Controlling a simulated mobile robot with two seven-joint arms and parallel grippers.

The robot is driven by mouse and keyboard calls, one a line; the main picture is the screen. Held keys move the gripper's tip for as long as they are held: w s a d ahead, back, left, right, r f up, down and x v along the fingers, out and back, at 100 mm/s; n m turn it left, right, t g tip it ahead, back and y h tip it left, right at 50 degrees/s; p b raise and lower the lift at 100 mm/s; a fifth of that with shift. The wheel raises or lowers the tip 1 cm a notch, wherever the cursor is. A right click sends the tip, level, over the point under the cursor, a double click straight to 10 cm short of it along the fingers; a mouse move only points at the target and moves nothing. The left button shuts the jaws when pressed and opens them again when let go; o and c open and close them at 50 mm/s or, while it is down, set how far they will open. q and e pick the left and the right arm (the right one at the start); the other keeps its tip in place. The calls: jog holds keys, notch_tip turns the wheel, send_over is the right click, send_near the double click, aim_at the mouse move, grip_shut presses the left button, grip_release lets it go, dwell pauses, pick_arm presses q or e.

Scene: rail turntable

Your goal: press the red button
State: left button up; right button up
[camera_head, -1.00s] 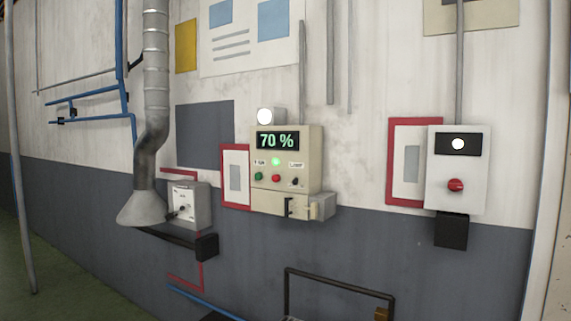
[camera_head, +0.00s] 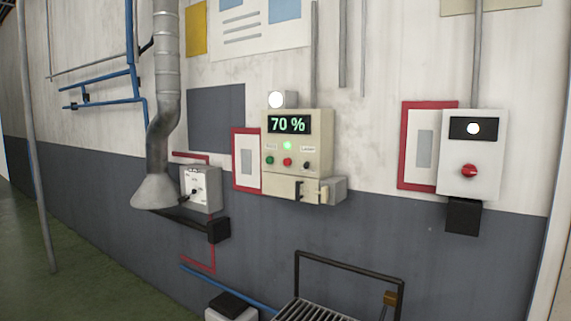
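A beige control box (camera_head: 316,150) hangs on the wall near the middle of the view. Its display (camera_head: 288,124) reads 70 % in green. Below the display are a lit green lamp (camera_head: 287,146), a green button (camera_head: 269,160), a small red button (camera_head: 287,162) and a dark toggle (camera_head: 306,166). A white box (camera_head: 487,185) on the right carries a larger red knob (camera_head: 469,171) under a lit white lamp (camera_head: 473,128). Neither of my grippers is in view.
A grey box with switches (camera_head: 201,188) and a duct with a flared hood (camera_head: 155,192) are left of the control box. A dark-framed cart or rack (camera_head: 350,266) stands below it. Green floor (camera_head: 90,285) lies open at lower left.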

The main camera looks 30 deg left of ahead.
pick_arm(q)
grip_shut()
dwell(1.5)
